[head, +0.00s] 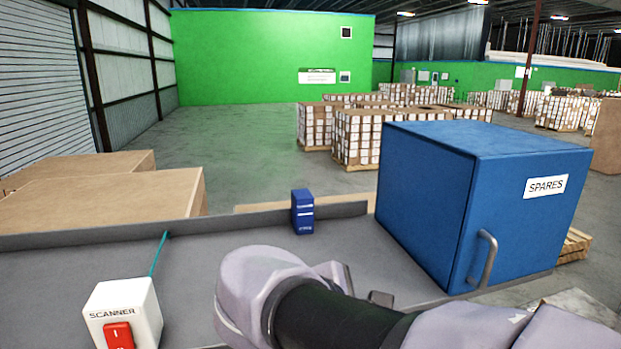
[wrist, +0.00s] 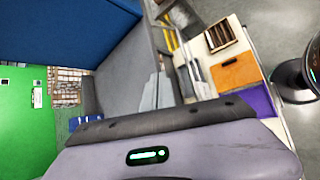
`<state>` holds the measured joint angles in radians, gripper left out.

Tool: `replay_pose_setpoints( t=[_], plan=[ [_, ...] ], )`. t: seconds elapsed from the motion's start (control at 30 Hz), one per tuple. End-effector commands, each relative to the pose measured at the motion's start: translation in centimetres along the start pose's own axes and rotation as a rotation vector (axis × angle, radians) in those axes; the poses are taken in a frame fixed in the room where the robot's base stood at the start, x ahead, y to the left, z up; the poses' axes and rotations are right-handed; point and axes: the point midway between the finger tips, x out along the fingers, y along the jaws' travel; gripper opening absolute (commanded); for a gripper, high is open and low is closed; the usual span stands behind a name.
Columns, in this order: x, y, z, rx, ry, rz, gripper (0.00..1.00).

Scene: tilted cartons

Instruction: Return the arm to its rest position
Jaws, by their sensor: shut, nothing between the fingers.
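My arm (head: 262,275) reaches across the lower middle of the head view, over the grey bench (head: 205,262). My gripper (wrist: 158,92) shows in the wrist view with its fingers together and nothing between them. In the head view it is mostly hidden behind my arm's links. The fingers show against the grey bench surface in the wrist view, apart from the objects there.
A blue SPARES cabinet (head: 440,190) with a handle stands on the right of the bench. A small blue box (head: 302,212) stands near the back lip. A white SCANNER switch box (head: 125,312) is at front left. An orange bin (wrist: 237,72) and a purple bin (wrist: 259,101) lie right in the wrist view.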

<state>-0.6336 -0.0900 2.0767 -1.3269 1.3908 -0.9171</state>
Motion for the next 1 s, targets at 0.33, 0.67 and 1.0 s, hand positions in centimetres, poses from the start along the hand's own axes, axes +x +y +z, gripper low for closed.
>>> replay_pose_setpoints(
  t=[0.33, 0.67, 1.0],
  plan=[
    [-3.4, -12.8, 2.7, 1.820, 0.428, -0.644, 0.00],
    [6.6, -22.5, -6.0, 2.037, 0.447, -0.745, 0.00],
    [20.9, -36.2, -17.3, 2.029, 0.392, -0.786, 0.00]
  ],
)
